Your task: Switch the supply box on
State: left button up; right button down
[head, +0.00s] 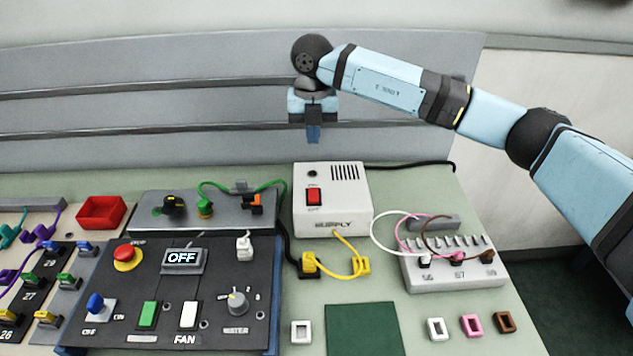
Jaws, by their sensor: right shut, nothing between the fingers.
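The supply box (333,212) is a white box labelled SUPPLY, standing at the back middle of the bench. A red rocker switch (314,196) sits on its front left, below a small dark round spot. I cannot tell which way the rocker is tipped. My right gripper (313,138) is shut and empty, pointing down above and behind the supply box's top left, apart from it. My left gripper is not in view.
A dark control panel (218,316) with an OFF display stands left of the box. A yellow cable (347,274) lies in front of the box. A terminal block (455,268) with wires stands to the right. A black cable (410,166) runs behind the box.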

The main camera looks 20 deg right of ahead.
aim_at(313, 190)
dwell(0.3)
notch_tip(313, 190, down, 13)
jog(key=shift+f+p, duration=0.1)
jog(key=shift+p, duration=0.85)
jog(key=shift+f, duration=0.35)
